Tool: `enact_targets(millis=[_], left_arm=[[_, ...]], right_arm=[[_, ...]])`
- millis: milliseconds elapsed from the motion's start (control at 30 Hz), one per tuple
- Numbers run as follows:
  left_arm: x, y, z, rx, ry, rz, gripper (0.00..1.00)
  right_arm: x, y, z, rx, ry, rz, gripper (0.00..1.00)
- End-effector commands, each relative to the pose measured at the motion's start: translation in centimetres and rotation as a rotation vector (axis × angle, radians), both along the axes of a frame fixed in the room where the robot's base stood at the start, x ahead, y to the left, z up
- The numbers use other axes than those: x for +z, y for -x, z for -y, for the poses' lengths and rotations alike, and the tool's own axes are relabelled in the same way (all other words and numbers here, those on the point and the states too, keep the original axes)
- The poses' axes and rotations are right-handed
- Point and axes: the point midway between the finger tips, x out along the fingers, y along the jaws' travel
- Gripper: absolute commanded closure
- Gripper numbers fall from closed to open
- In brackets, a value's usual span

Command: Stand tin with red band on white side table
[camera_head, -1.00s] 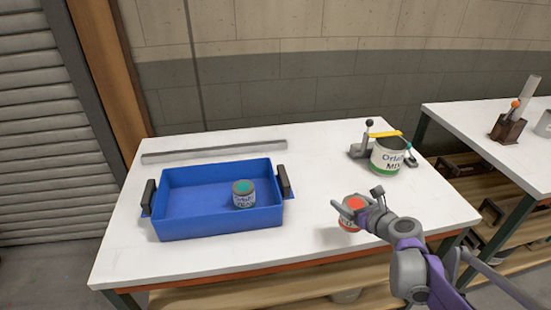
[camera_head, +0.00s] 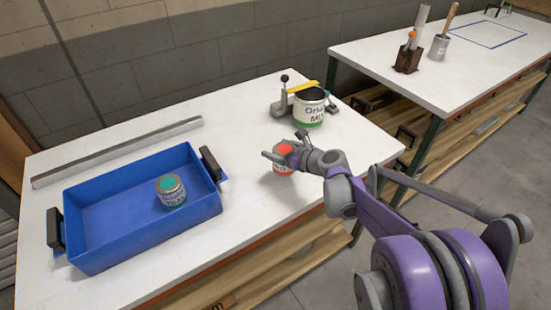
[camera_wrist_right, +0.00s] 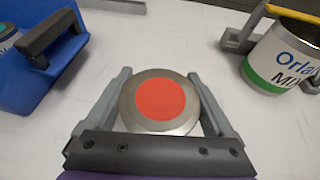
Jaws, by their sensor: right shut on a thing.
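The tin with the red band (camera_head: 284,160) has a red disc on its lid and is at the right front part of the white table (camera_head: 240,110). My right gripper (camera_head: 282,153) is shut on it. In the right wrist view the tin's lid (camera_wrist_right: 161,101) lies between the two fingers (camera_wrist_right: 160,90). I cannot tell whether the tin touches the table or hangs just above it. My left gripper is not in view.
A blue tray (camera_head: 105,200) holds a tin with a teal lid (camera_head: 171,190). A larger green-banded mixing can (camera_head: 309,106) stands in a clamp behind my right gripper. A grey bar (camera_head: 120,150) lies along the back. Another white table (camera_head: 450,75) stands at the right, with a blue outlined rectangle (camera_head: 487,33).

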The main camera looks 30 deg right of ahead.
Motion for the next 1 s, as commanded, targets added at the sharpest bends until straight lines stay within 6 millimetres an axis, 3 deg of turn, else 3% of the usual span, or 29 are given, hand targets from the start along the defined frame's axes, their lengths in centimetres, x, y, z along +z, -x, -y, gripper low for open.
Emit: enact_targets(millis=[300, 667, 700, 767, 1000], left_arm=[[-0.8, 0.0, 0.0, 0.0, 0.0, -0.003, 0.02], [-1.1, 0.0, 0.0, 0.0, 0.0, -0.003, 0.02], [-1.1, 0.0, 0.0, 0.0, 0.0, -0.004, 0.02], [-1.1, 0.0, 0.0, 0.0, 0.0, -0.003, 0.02], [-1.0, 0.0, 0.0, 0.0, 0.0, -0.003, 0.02]], right_arm=[[-3.7, 0.0, 0.0, 0.0, 0.0, 0.0, 0.77], [-4.2, 0.0, 0.0, 0.0, 0.0, 0.0, 0.77], [-4.2, 0.0, 0.0, 0.0, 0.0, 0.0, 0.1], [-4.1, 0.0, 0.0, 0.0, 0.0, 0.0, 0.0], [-4.0, 0.0, 0.0, 0.0, 0.0, 0.0, 0.0]])
